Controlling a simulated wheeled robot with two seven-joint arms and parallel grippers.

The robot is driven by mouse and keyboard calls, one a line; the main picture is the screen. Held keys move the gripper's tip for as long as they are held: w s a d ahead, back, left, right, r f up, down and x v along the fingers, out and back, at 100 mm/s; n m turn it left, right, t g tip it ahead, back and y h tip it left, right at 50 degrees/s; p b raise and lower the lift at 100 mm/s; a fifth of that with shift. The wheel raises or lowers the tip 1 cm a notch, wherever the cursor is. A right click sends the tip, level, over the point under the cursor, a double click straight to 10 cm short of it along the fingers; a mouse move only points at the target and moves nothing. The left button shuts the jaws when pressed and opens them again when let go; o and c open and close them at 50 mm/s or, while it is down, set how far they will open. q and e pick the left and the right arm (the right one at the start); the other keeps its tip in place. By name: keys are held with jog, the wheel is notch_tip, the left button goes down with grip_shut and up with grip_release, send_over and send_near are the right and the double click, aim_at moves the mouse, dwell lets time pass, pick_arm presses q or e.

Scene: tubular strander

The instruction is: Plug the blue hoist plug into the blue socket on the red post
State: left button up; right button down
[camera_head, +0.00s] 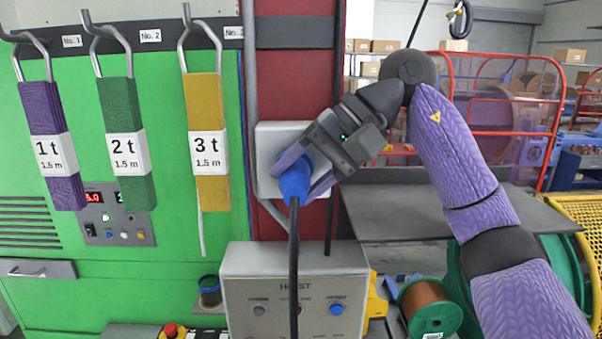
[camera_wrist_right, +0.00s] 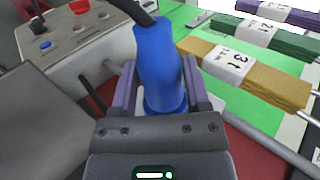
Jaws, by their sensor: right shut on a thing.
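The blue hoist plug (camera_head: 294,184) is between the fingers of my right gripper (camera_head: 305,178), which is shut on it, in front of the red post (camera_head: 291,80). Its black cable hangs down from it. A pale grey socket plate (camera_head: 265,140) on the post lies behind the plug and gripper. The blue socket itself is hidden, so I cannot tell whether the plug is in it. In the right wrist view the blue plug (camera_wrist_right: 160,68) stands between the two purple fingers (camera_wrist_right: 157,92), its cable end towards the hoist box. My left gripper is not in view.
The grey hoist box (camera_head: 262,273) with buttons stands below the post. Purple, green and yellow slings (camera_head: 206,105) hang from hooks on the green cabinet at left. A dark table (camera_head: 440,220) and a copper spool (camera_head: 430,306) are at right.

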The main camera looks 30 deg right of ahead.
jog(key=shift+w+d, duration=0.2)
jog(key=shift+w, duration=0.05)
grip_release()
